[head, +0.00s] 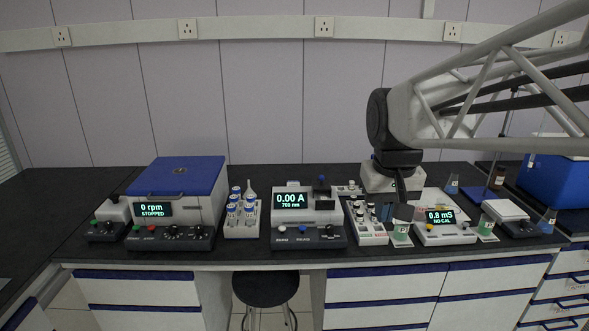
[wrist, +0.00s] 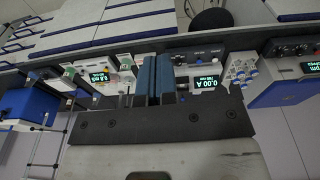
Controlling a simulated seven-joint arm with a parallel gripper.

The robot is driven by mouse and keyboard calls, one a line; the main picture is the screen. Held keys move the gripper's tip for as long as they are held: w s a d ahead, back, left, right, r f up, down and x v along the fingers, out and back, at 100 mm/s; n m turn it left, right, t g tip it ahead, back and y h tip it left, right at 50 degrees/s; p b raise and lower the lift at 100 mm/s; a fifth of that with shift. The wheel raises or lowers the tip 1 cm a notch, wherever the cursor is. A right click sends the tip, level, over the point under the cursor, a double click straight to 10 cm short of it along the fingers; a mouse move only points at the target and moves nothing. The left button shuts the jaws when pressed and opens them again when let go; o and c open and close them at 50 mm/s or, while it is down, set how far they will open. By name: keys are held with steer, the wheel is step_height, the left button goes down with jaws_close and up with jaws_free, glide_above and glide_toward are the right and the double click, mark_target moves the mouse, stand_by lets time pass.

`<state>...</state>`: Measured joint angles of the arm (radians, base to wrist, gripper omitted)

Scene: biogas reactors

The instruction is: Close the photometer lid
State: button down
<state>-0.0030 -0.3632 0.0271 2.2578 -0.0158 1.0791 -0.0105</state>
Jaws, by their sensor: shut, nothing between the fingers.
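The photometer (head: 294,218) is a white instrument with a dark front panel and a display reading 0.00 A, 700 nm. It stands near the middle of the bench. Its lid (head: 321,189) is a small dark piece with a blue knob at the top right of the housing; I cannot tell its exact angle. The photometer also shows in the wrist view (wrist: 203,72), partly behind my fingers, and its lid is hard to make out there. My gripper (head: 402,200) is shut and empty, above the bench to the right of the photometer. Its fingers fill the middle of the wrist view (wrist: 155,82).
A vial rack (head: 371,232) stands between the photometer and a meter (head: 444,229) reading 0.8 mS. Left of the photometer are a rack of blue-capped bottles (head: 240,220) and a blue-lidded centrifuge (head: 178,195). A green beaker (head: 401,232) stands beneath my gripper.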

steer(key=w+a+r+n+g, duration=0.1)
steer(key=w+r, duration=0.2)
steer(key=w, duration=1.6)
steer(key=w+a+r+g, duration=0.1)
steer(key=w+r+g, duration=0.15)
steer(key=w, duration=1.65)
steer(key=w+a+f, duration=0.1)
steer(key=w+f, duration=0.4)
steer(key=w, duration=0.4)
steer(key=w+a+f+g, duration=0.1)
steer(key=w+f, duration=0.4)
steer(key=w, duration=0.5)
steer(key=w+a+f+n, duration=0.1)
steer(key=w+f, duration=0.4)
steer(key=w, duration=0.5)
steer(key=shift+w+a+f, duration=0.15)
steer(key=shift+a+f, duration=0.1)
steer(key=shift+a, duration=0.05)
steer(key=shift+g, duration=0.25)
steer(key=shift+f, duration=0.15)
